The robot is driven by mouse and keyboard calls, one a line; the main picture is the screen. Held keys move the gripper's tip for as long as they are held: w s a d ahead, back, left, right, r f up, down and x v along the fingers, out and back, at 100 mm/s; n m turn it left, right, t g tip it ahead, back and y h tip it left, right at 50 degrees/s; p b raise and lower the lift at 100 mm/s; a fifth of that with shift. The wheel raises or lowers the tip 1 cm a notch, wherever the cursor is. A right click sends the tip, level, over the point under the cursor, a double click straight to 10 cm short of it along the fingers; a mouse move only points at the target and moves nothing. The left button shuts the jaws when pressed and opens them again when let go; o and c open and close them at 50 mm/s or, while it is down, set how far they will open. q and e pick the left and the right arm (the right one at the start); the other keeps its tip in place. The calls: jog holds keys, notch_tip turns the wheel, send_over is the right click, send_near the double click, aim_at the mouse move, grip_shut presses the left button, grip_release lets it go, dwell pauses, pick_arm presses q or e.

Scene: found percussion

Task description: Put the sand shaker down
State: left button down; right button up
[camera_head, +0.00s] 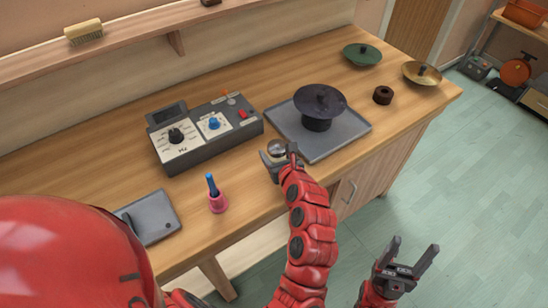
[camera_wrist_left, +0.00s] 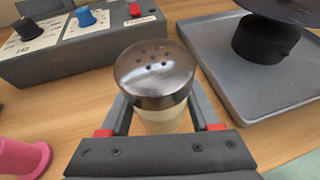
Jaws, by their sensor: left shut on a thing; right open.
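The sand shaker, with a domed metal lid with holes (camera_wrist_left: 155,72) and a pale body, is upright between the fingers of my left gripper (camera_wrist_left: 160,120). In the head view the shaker (camera_head: 276,148) is near the counter's front edge, left of the grey tray. My left gripper (camera_head: 279,160) is shut on it. Its base is hidden, so I cannot tell whether it touches the wooden counter (camera_head: 100,152). My right gripper (camera_head: 412,250) is open and empty, out over the floor in front of the counter.
A grey tray (camera_head: 355,128) bears a dark cymbal-like disc (camera_head: 320,100) on a black base. A grey control box (camera_head: 205,130) stands at left. A pink holder (camera_head: 217,203) with a blue stick and a grey plate (camera_head: 160,213) lie nearer left. Bare wood separates box and tray.

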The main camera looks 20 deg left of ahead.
aim_at(274, 161)
pick_arm(q)
notch_tip(274, 161, down, 3)
jog(key=shift+r, duration=0.1)
jog(key=shift+f, duration=0.3)
jog(key=shift+c, duration=0.6)
grip_release()
jog(key=shift+r, duration=0.1)
